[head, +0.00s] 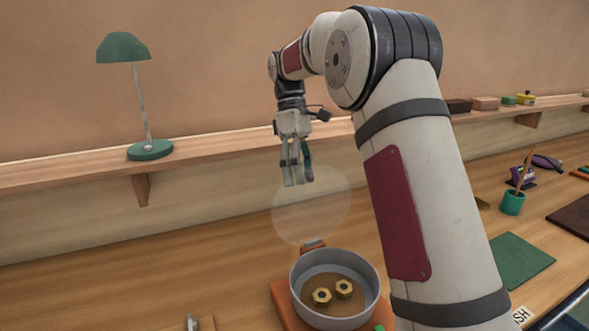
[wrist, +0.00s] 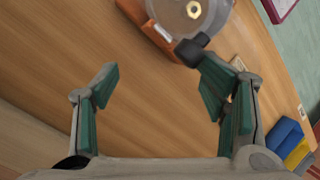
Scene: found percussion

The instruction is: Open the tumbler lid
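The tumbler is a round grey drum (head: 296,270) on an orange base (head: 283,297), with two brass nuts (head: 322,297) inside. Its translucent round lid (head: 310,212) stands raised behind the drum, above an orange hinge block (head: 313,245); the drum mouth is uncovered. In the wrist view part of the clear lid or drum area (wrist: 222,14) shows at the top, with a brass nut seen there. A dark knob (wrist: 190,50) is below it; I cannot tell what it belongs to. My gripper (head: 297,184) hangs at the lid's upper edge.
A green lamp (head: 150,150) stands on the wall shelf (head: 60,180) at left. A green mat (head: 522,262) and a teal cup (head: 512,203) lie to the right. Blue (wrist: 282,137) and yellow (wrist: 298,154) pieces show in the wrist view. The bench left of the drum is mostly clear.

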